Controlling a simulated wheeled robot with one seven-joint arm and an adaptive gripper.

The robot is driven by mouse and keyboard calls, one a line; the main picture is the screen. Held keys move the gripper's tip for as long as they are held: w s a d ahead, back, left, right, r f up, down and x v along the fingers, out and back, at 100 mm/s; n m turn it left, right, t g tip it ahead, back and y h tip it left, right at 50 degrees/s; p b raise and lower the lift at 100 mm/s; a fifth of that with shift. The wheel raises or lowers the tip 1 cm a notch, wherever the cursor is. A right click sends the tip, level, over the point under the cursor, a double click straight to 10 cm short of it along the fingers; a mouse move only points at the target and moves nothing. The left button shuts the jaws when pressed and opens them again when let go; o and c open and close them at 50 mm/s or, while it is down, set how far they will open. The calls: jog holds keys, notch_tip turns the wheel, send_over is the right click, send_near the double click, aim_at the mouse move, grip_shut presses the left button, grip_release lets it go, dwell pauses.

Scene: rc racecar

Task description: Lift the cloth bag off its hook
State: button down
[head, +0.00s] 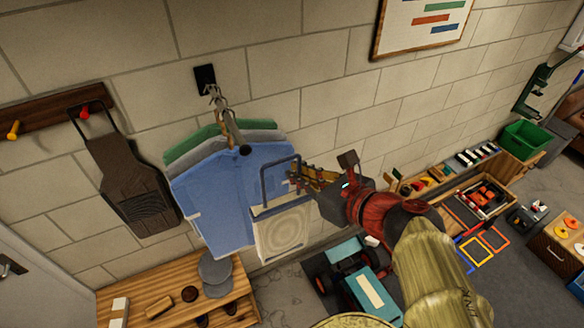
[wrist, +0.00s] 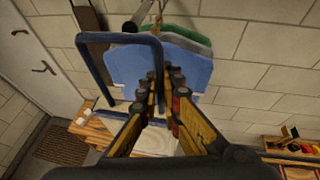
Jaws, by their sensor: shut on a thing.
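The cream cloth bag (head: 282,236) has a stiff blue handle loop and a ring pattern on its front. It hangs upright from my gripper (head: 294,180), in front of blue cloth. My gripper is shut on the right side of the handle (wrist: 97,62), seen in the wrist view between the fingers (wrist: 163,80). A metal hook rod (head: 228,122) comes out of a black wall plate (head: 205,79) and ends in a dark knob. The handle's top appears apart from the knob, to its right and lower in the head view. The bag's back is hidden.
Blue, grey and green shirt-like cloths (head: 215,190) hang behind the bag. A wooden bench (head: 185,275) stands below left, and a teal car (head: 365,290) below right. A brown bag (head: 128,185) hangs from a peg rail (head: 50,112). The block wall is close behind.

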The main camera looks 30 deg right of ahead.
jog(key=shift+s+r+p, duration=0.1)
jog(key=shift+r+p, duration=0.95)
jog(key=shift+r, duration=0.4)
